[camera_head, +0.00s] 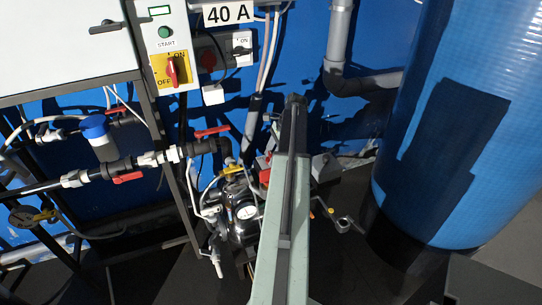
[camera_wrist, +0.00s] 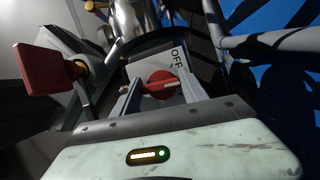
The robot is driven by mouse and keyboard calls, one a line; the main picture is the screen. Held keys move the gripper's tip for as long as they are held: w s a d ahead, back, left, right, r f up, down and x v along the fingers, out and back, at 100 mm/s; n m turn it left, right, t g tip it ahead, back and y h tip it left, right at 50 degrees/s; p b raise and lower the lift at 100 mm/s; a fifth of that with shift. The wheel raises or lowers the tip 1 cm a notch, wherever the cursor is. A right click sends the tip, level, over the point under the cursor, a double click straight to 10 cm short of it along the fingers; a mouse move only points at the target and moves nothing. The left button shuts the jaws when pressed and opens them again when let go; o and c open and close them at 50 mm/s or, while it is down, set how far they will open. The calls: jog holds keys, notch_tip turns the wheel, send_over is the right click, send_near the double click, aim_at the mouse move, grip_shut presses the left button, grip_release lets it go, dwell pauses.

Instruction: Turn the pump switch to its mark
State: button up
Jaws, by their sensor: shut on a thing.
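In the wrist view, the red switch knob (camera_wrist: 158,82) sits on a light grey plate with the word OFF (camera_wrist: 178,57) printed above it. A pale line on the knob points to the right of the picture. My gripper (camera_wrist: 160,90) has one finger on each side of the knob and is shut on it. Any mark other than OFF is hidden or too small to read. In the head view, my arm rises through the middle and hides the fingers and this knob.
A red handle on a brass stem (camera_wrist: 50,72) stands left of my gripper; a grey pipe (camera_wrist: 265,42) runs at right. The head view shows a pump with a gauge (camera_head: 243,212), red-handled valves (camera_head: 128,178), a control panel (camera_head: 65,45) and a blue tank (camera_head: 455,110).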

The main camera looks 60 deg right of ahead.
jog(key=n+g, duration=0.1)
jog(key=n, duration=0.1)
jog(key=n+g, duration=0.1)
jog(key=n, duration=0.2)
jog(key=shift+d+n+y, duration=0.1)
jog(key=shift+n+y, duration=0.2)
jog(key=shift+y, duration=0.1)
jog(key=shift+n+g, duration=0.9)
jog(key=shift+n, duration=1.4)
jog(key=o, duration=1.4)
jog(key=shift+r, duration=0.1)
jog(key=p+v, duration=0.7)
jog(key=shift+d+r, duration=0.15)
jog(key=shift+r, duration=0.1)
